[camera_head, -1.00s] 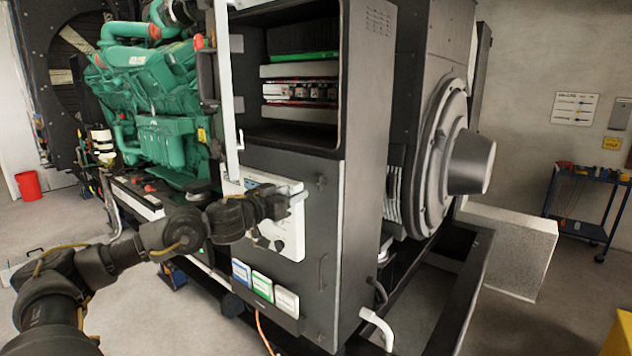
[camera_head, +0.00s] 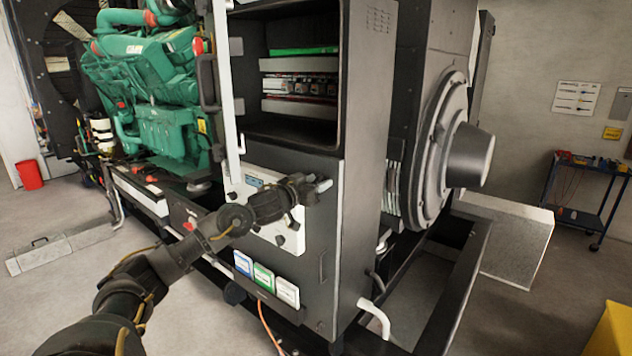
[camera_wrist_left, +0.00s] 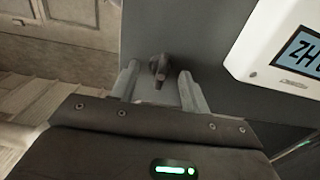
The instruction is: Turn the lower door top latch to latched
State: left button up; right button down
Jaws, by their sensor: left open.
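The lower door (camera_head: 308,250) is the dark shut panel below the open cabinet bay. Its top latch (camera_wrist_left: 158,66) is a small dark knob with a short lever, seen in the left wrist view; the lever points down the picture. My left gripper (camera_head: 322,185) is at the upper part of this door and covers the latch in the head view. In the wrist view its two pale fingers (camera_wrist_left: 160,88) are open, one on each side of the latch lever. I cannot tell whether they touch it. My right gripper is not in view.
A white control box with a display (camera_wrist_left: 290,55) sits close beside the left gripper. The lower door also has a handle (camera_head: 322,268) and coloured label cards (camera_head: 264,280). The upper door (camera_head: 224,80) stands open above my arm. A blue cart (camera_head: 585,190) stands far right.

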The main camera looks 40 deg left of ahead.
pick_arm(q)
jog(key=c, duration=1)
jog(key=shift+o, duration=0.2)
jog(key=m+b, duration=0.1)
jog(key=m, duration=0.3)
jog(key=shift+d+f+m+b, duration=0.1)
jog(key=shift+m+b, duration=0.25)
jog(key=shift+m, duration=0.05)
jog(key=shift+d+f+m+b, duration=0.1)
jog(key=shift+m+b, duration=1.35)
jog(key=shift+m, duration=1.8)
jog(key=shift+d+f+m+b, duration=0.1)
jog(key=shift+m+b, duration=1.35)
jog(key=shift+m, duration=1.8)
